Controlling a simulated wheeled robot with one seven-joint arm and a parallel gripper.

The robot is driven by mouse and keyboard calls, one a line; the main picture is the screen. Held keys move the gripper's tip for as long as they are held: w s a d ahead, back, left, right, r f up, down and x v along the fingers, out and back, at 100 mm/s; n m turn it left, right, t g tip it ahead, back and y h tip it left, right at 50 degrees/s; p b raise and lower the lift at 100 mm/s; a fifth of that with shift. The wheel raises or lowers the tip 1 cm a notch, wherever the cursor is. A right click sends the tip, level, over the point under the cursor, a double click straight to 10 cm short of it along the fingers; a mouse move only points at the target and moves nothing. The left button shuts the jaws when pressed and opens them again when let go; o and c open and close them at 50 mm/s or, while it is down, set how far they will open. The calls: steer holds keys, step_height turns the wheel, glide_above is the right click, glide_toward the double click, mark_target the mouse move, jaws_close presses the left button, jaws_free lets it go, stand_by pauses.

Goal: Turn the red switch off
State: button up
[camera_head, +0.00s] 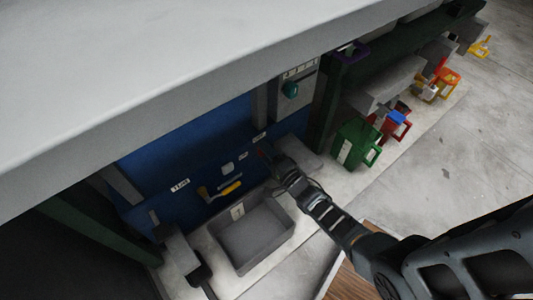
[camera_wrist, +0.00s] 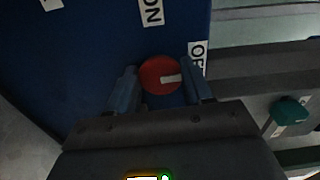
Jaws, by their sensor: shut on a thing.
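The red switch (camera_wrist: 158,75) is a round red knob on a blue panel, seen in the wrist view. A short white mark on it points to the right in that view. A white ON label (camera_wrist: 151,12) is above it, and a label partly hidden by a finger (camera_wrist: 198,52) is at its upper right. My gripper (camera_wrist: 161,84) has one finger on each side of the knob and is shut on it. In the head view my gripper (camera_head: 266,153) reaches the right part of the blue panel, and the knob is mostly hidden there.
A grey bin (camera_head: 252,240) stands below the panel, near a yellow handle (camera_head: 229,188). A teal knob (camera_head: 290,89) is on a grey post at the right. A grey top overhangs the panel.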

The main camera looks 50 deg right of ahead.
steer(key=shift+m, duration=0.4)
steer(key=o, duration=1)
steer(key=shift+p+v, duration=0.95)
steer(key=shift+v, duration=3)
